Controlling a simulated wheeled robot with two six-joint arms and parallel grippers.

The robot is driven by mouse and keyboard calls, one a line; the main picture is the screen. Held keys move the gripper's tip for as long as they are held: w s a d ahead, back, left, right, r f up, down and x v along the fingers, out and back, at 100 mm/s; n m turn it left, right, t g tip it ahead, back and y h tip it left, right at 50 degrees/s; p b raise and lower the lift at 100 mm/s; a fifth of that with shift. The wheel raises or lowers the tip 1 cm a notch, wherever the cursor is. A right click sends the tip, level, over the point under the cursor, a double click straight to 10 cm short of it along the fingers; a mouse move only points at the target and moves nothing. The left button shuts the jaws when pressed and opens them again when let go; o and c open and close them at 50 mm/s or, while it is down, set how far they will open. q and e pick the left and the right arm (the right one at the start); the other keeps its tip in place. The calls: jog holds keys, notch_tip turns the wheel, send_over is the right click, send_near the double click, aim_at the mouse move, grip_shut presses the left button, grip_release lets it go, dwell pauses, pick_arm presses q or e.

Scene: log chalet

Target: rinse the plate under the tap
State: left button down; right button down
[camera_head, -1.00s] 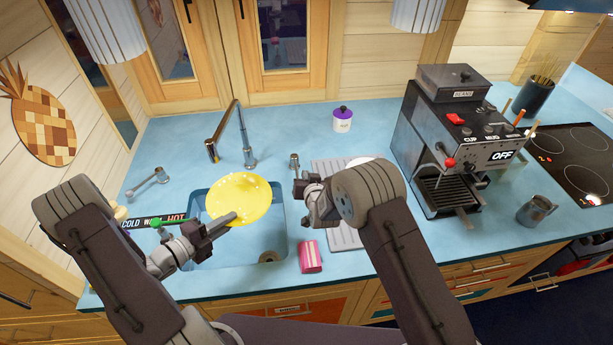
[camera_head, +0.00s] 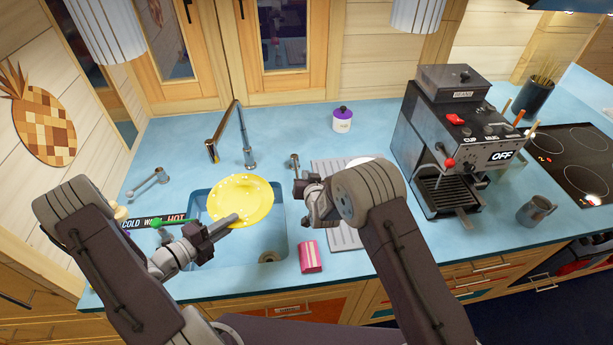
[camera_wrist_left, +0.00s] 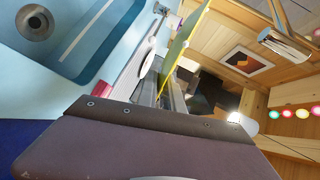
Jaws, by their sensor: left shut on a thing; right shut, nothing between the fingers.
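The yellow plate (camera_head: 247,199) is held tilted over the blue sink (camera_head: 283,243), with small pale specks on its face. My left gripper (camera_head: 226,224) is shut on the plate's near lower edge. The plate shows nearly edge-on in the left wrist view (camera_wrist_left: 184,45). The tap (camera_head: 236,128) stands behind the sink, its spout end up and left of the plate; I cannot make out any water running from it. My right gripper (camera_head: 308,194) is shut and empty, right of the plate near the sink's right edge.
A lever (camera_head: 149,183) stands left of the tap, and a cold-warm-hot strip (camera_head: 150,222) lies by the sink. A pink sponge-like block (camera_head: 310,257) is at front right. A drainer (camera_head: 341,236), purple-lidded jar (camera_head: 342,119) and coffee machine (camera_head: 455,140) stand further right.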

dwell(0.4)
pick_arm(q)
jog(key=s+d+r+p, duration=0.1)
jog(key=r+p, duration=0.1)
jog(key=s+d+r+p, duration=0.1)
jog(key=d, duration=0.1)
jog(key=shift+s+d+r+p, duration=0.1)
jog(key=shift+s+r+p, duration=0.25)
jog(key=shift+p, duration=0.05)
jog(key=shift+s+d+r, duration=0.25)
jog(key=shift+s+d, duration=0.05)
jog(key=shift+d, duration=0.05)
jog(key=shift+f, duration=0.1)
dwell(0.5)
